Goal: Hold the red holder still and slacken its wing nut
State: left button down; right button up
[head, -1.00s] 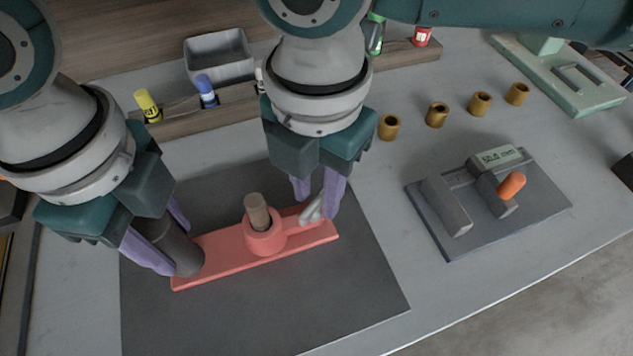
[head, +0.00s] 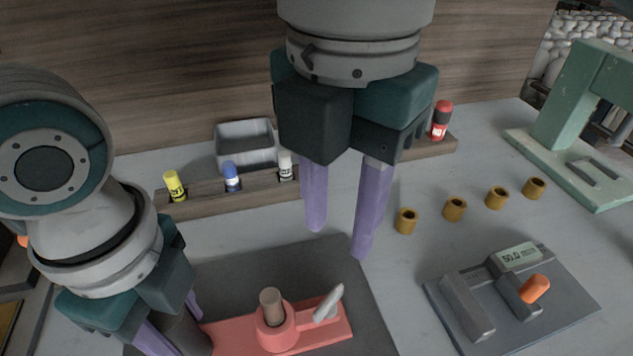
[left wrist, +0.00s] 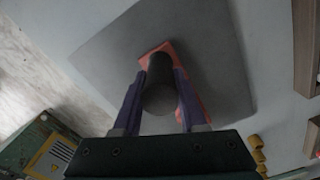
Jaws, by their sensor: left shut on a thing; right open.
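The red holder (head: 252,333) lies on a dark mat (head: 340,277), with a brown cylinder (head: 270,306) upright in its round collar. The light grey wing nut (head: 328,303) sits at the right side of the collar, tilted up. My left gripper (head: 176,322) is shut on the dark grey post (head: 187,334) at the holder's left end; the post also shows between the fingers in the left wrist view (left wrist: 160,88). My right gripper (head: 339,240) is open and empty, its purple fingers above and behind the wing nut, apart from it. The head view cuts off the holder's near left part.
A wooden rack (head: 215,199) with marker-like bottles and a grey bin (head: 246,142) stand behind the mat. Several brass cylinders (head: 455,208) stand in a row to the right. A gauge with a display (head: 519,256) lies right of the mat. A green press (head: 570,110) stands far right.

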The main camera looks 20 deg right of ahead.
dwell(0.4)
pick_arm(q)
jog(key=shift+c, duration=1.9)
grip_release()
